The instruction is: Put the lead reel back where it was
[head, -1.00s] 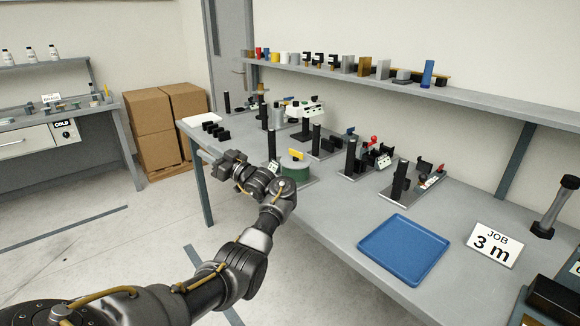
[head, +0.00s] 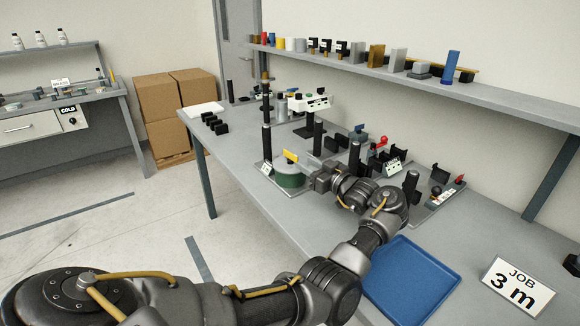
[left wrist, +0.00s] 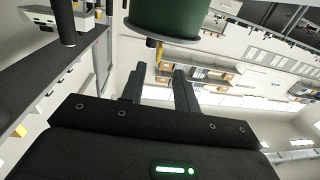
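A green reel (head: 290,180) with a pale top and a yellow tab stands on the bench, beside a black post and a small white label. I cannot read the label. My left gripper (head: 314,174) is just to the right of the reel, pointing toward it. In the left wrist view the reel (left wrist: 165,18) is at the top, beyond the fingers. The two fingers of my left gripper (left wrist: 158,78) are apart with nothing between them. I cannot tell whether they touch the reel. My right gripper is not in view.
Several black posts and fixtures stand behind and right of the reel. A blue tray (head: 412,285) and a "JOB 3 m" sign (head: 518,287) are at the front right. A wall shelf (head: 400,73) with small blocks runs above. Cardboard boxes (head: 172,100) stand left of the bench.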

